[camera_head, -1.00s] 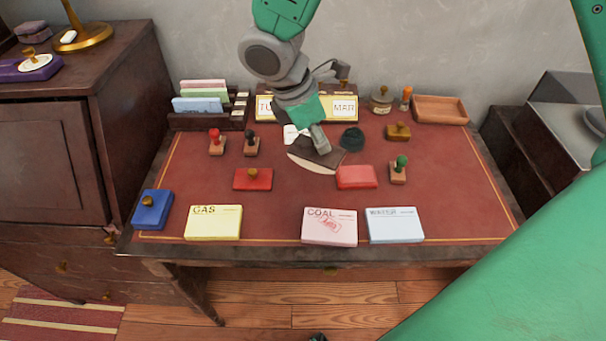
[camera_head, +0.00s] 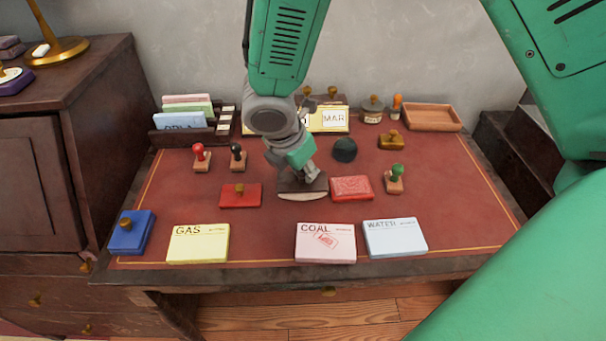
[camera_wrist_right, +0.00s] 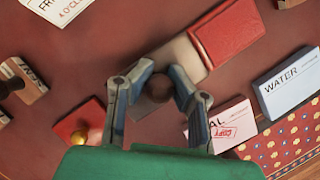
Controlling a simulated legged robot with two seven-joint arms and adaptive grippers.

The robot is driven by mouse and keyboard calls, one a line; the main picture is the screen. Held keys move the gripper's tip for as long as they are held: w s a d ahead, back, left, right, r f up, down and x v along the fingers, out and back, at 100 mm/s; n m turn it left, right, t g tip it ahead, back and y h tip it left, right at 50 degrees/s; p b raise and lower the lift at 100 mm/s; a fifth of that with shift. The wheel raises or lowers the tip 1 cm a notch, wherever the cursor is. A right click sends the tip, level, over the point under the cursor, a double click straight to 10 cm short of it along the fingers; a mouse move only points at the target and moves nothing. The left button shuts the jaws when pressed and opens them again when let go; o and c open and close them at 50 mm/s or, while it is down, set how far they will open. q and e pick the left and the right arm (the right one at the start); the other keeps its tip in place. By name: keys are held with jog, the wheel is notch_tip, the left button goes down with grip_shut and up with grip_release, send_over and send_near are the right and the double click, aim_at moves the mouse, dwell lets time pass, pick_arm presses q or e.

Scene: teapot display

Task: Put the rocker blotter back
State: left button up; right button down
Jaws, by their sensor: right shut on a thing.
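The rocker blotter (camera_head: 302,195) has a dark brown top and a pale curved underside. It is over the middle of the red desk top, just left of the open red pad. My right gripper (camera_head: 312,176) is shut on its knob from above. In the right wrist view the round brown knob (camera_wrist_right: 159,88) sits between the two fingers, and part of the blotter's body (camera_wrist_right: 186,62) shows beyond them. I cannot tell whether the blotter touches the desk or the pad. My left gripper is not in view.
The red pad (camera_head: 351,188) and the closed red box (camera_head: 240,195) flank the blotter. The GAS (camera_head: 198,244), COAL (camera_head: 325,243) and WATER (camera_head: 394,238) cards line the front. Stamps (camera_head: 201,158) stand behind. A wooden tray (camera_head: 432,117) is at the back right.

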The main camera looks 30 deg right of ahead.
aim_at(289, 191)
jog(key=shift+f, duration=0.3)
jog(key=c, duration=1.5)
grip_release()
jog(key=shift+r, duration=0.1)
jog(key=w+p+v, duration=0.1)
jog(key=p+v, duration=0.2)
jog(key=v, duration=0.9)
jog(key=shift+s, duration=0.45)
